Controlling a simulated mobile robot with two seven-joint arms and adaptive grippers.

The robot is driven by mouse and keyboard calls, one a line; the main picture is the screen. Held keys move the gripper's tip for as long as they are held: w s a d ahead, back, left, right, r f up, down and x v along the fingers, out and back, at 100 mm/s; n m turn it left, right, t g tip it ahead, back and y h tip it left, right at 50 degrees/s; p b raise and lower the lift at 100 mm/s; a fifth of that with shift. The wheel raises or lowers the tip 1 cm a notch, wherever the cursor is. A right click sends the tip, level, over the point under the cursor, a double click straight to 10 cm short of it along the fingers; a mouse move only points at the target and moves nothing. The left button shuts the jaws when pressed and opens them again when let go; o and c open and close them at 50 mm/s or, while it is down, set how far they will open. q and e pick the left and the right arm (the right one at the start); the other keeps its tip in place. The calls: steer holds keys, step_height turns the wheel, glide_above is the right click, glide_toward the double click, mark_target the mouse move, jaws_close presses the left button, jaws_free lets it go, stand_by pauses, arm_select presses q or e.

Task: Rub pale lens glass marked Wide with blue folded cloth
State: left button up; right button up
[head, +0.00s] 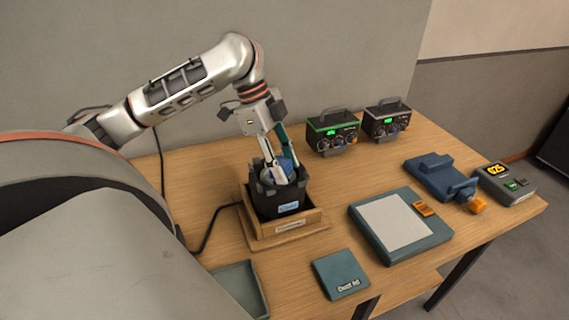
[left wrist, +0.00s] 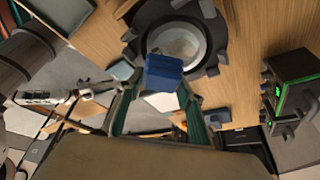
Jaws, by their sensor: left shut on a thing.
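My left gripper (head: 276,176) reaches down over a black round lamp housing (head: 279,203) with a pale blue label, too small to read. It is shut on a blue folded cloth (head: 287,164). In the left wrist view the blue cloth (left wrist: 163,73) sits between the green fingers, in front of the near edge of the pale round lens glass (left wrist: 181,44). The cloth overlaps the glass in that view; I cannot tell whether they touch. What seems to be my right gripper (left wrist: 90,93) shows small at the left of that view, its jaws unclear.
The housing stands on a wooden base (head: 287,235). A teal pad (head: 341,274) and shallow tray (head: 238,285) lie in front. Right are a flat panel (head: 435,251), a blue device (head: 438,176) and a readout box (head: 507,185). Two black units (head: 333,132) (head: 387,121) stand behind.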

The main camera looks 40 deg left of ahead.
arm_select(q)
steer(key=shift+f, duration=0.85)
steer(key=shift+w+a+r+p, duration=0.25)
steer(key=shift+a+p, duration=0.3)
steer(key=shift+p, duration=0.15)
steer(key=shift+w+a+f+p, duration=0.1)
steer(key=shift+w+a+p, duration=0.35)
steer(key=shift+a+p, duration=0.3)
steer(key=shift+w+a+f, duration=0.1)
steer(key=shift+w+a, duration=0.15)
steer(key=shift+a, duration=0.3)
steer(key=shift+w+a+f, duration=0.1)
steer(key=shift+w+a, duration=0.15)
steer(key=shift+a, duration=0.25)
steer(key=shift+w+a+r, duration=0.1)
steer(key=shift+a+r, duration=0.05)
steer(key=shift+a, duration=0.15)
